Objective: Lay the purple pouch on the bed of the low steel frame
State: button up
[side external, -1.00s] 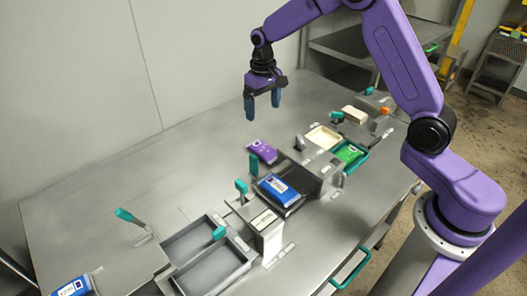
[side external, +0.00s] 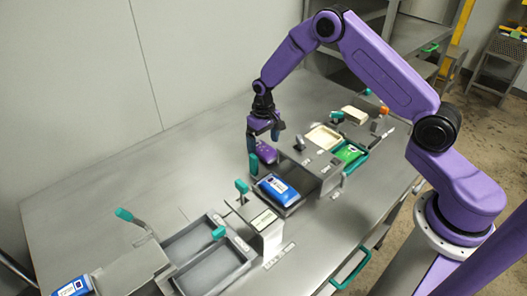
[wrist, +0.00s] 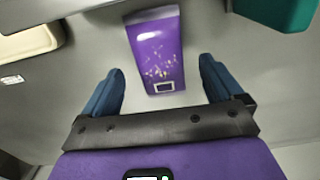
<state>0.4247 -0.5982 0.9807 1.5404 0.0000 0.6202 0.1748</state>
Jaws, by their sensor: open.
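The purple pouch (side external: 266,151) lies flat on the grey table beside the steel fixtures near the middle. It also shows in the wrist view (wrist: 158,55), with yellow marks and a small label at its near end. My gripper (side external: 264,146) is low over the pouch, its blue fingers open. In the wrist view the fingers (wrist: 160,85) stand either side of the pouch's near end, with gaps on both sides. A low steel frame (side external: 236,240) with two empty recessed beds and teal-handled levers is at the front left.
A blue pouch (side external: 278,187) lies on a dark block right of a teal lever (side external: 242,187). A cream tray (side external: 323,137) and a green pouch (side external: 349,153) in a teal-edged tray are farther right. Another blue pouch (side external: 72,287) is at bottom left. The table's left back is clear.

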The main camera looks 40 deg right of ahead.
jog(key=shift+f, duration=1.15)
jog(key=c, duration=1.3)
